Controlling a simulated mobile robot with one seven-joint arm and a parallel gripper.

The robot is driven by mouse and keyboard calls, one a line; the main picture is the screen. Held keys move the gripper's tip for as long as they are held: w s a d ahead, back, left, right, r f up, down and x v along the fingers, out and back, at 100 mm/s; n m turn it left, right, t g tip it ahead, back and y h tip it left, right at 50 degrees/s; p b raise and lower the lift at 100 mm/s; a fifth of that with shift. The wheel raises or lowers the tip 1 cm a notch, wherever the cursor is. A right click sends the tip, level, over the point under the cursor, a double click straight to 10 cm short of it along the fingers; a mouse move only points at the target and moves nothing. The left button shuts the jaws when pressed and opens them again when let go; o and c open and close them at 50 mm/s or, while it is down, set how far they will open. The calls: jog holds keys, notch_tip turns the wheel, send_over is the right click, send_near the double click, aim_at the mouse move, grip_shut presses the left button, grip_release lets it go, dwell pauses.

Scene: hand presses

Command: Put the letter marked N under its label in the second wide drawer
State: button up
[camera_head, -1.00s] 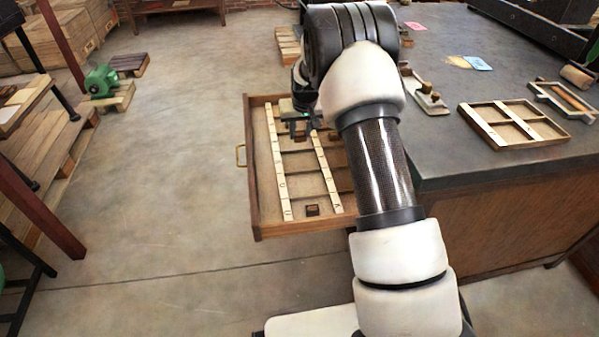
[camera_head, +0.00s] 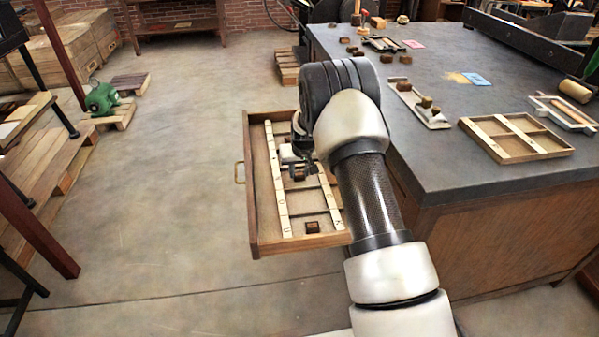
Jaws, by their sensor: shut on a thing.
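The open wide drawer (camera_head: 247,205) juts out from the left side of the big dark-topped table. Pale label strips (camera_head: 281,205) with small marks run along it, and thin dividers split it into compartments. My gripper (camera_head: 299,173) is inside the drawer's outline, over its middle, shut on a small brown letter block (camera_head: 298,176). The mark on this block is too small to read. Another brown letter block (camera_head: 312,227) lies in the near compartment, apart from my gripper. My arm hides part of the drawer's right side.
On the table top (camera_head: 440,150) stand a wooden divided tray (camera_head: 468,125), a pale galley with brown blocks (camera_head: 408,95) and several loose blocks at the back. A green machine (camera_head: 102,98) sits on a pallet at the left. The floor left of the drawer is clear.

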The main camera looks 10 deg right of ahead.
jog(key=shift+f, duration=0.25)
jog(key=o, duration=1)
jog(key=shift+r, duration=0.1)
